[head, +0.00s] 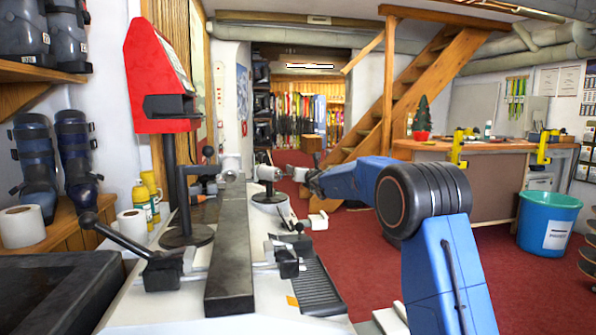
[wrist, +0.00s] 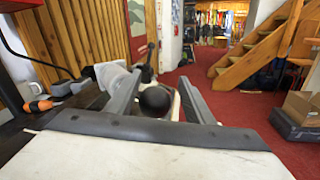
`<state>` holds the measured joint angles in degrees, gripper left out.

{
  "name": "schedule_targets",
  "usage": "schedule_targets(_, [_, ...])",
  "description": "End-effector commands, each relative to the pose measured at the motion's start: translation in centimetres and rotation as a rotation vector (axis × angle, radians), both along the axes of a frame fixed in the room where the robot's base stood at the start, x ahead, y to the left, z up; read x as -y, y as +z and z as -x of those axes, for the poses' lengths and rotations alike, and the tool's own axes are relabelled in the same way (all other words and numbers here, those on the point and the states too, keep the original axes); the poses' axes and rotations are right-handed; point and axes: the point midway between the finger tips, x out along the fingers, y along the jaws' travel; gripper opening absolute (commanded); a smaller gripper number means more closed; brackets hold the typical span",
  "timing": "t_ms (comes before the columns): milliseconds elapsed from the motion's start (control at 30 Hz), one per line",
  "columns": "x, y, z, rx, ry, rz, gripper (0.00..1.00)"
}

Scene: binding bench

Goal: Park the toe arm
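My gripper (head: 300,174) is at the end of my blue arm, beside a small grey-and-black fitting (head: 268,174) on a round dark base at the bench's far end. In the wrist view my gripper (wrist: 158,84) has its two grey fingers spread. A round black knob (wrist: 155,101) shows between them, with a gap on each side. I cannot tell for certain that this knob belongs to the toe arm. The knob's lower side is hidden.
A long dark bar (head: 230,255) runs along the white bench top. A black-knobbed lever (head: 115,236) sticks out at the near left. A red display unit (head: 158,65) stands on a post at left. A teal bin (head: 548,222) stands on the red floor at right.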

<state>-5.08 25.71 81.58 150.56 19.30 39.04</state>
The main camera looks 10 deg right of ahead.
Motion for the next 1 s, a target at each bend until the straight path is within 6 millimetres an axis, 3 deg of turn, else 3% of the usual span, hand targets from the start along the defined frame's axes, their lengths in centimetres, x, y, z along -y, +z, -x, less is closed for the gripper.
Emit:
schedule_targets(300, [-0.1, 0.1, 0.1, 0.001, 0.001, 0.0, 0.47])
schedule_targets(467, [0.2, 0.3, 1.1, 0.003, 0.001, -0.001, 0.47])
schedule_targets(1000, [2.5, 0.3, 9.7, 0.002, 0.001, -0.001, 0.47])
